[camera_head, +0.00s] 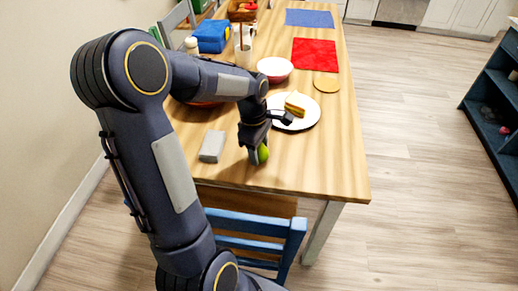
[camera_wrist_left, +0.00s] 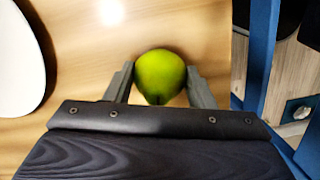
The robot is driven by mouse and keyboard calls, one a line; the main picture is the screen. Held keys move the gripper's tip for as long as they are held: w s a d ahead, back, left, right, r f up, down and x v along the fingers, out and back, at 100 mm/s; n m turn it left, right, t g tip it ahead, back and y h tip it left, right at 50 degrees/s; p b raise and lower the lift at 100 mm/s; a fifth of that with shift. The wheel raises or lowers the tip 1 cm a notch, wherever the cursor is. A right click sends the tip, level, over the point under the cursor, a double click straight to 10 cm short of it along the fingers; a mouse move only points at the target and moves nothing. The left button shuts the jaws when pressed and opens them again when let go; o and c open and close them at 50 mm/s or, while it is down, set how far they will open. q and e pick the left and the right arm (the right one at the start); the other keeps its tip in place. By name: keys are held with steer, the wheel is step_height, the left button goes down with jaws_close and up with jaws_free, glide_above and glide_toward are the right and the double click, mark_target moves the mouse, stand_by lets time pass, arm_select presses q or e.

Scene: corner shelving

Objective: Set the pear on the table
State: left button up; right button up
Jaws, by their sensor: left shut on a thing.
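The green pear (camera_head: 263,153) is at the near end of the wooden table (camera_head: 310,180), between the fingers of my left gripper (camera_head: 257,158). In the left wrist view the pear (camera_wrist_left: 160,76) sits between the two grey fingers of the left gripper (camera_wrist_left: 160,85), which are shut on it from both sides. The pear is low over the tabletop; I cannot tell whether it touches the wood. My right gripper is in neither view.
A white plate (camera_head: 309,122) with a sandwich (camera_head: 295,104) lies just beyond the gripper. A grey block (camera_head: 212,146) is to its left. A blue chair (camera_head: 255,226) stands at the near edge. Bare wood lies to the right of the pear.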

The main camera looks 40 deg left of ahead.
arm_select(q)
steer(key=shift+f, duration=0.2)
steer(key=o, duration=1)
steer(key=shift+r, duration=0.1)
